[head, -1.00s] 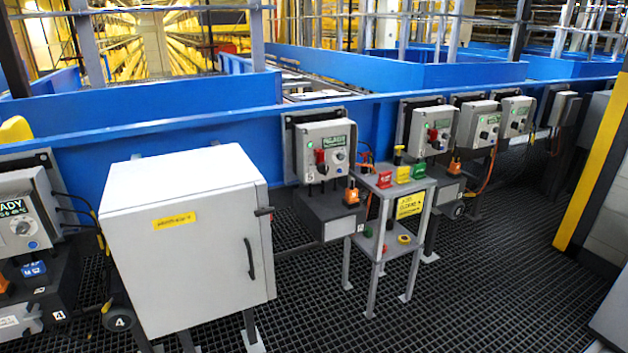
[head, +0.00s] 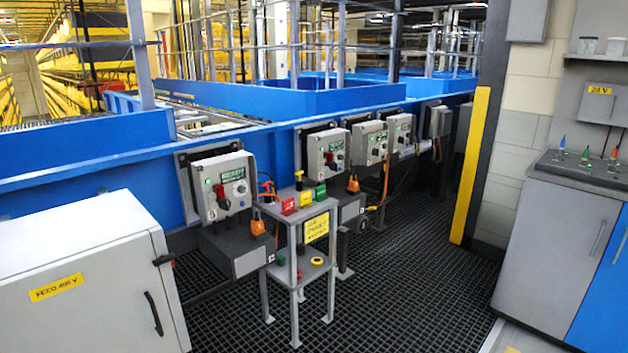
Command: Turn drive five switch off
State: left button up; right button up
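Several grey drive control boxes are fixed along the blue conveyor side in the head view. A second control box (head: 326,153) has a red handle. A third control box (head: 370,142) and a fourth control box (head: 400,132) stand farther right. A plain grey box (head: 440,121) is at the far end. I cannot read which one is drive five. Neither of my grippers is in view.
A small grey stand (head: 291,217) with coloured blocks and padlocks stands before the boxes. A white cabinet (head: 100,290) marked FEED 400 V is at lower left. A yellow-edged post (head: 470,165) and a workbench (head: 560,240) are at right. The grated floor (head: 400,290) between is clear.

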aim_at(225, 203)
jog(key=i+u, duration=0.1)
jog(key=u, duration=0.3)
jog(key=i+u, duration=0.1)
jog(key=u, duration=0.35)
jog(key=i+l+u, duration=0.1)
jog(key=u, duration=0.3)
jog(key=i+l+u, duration=0.6)
jog(key=l, duration=0.15)
jog(key=k+j, duration=0.05)
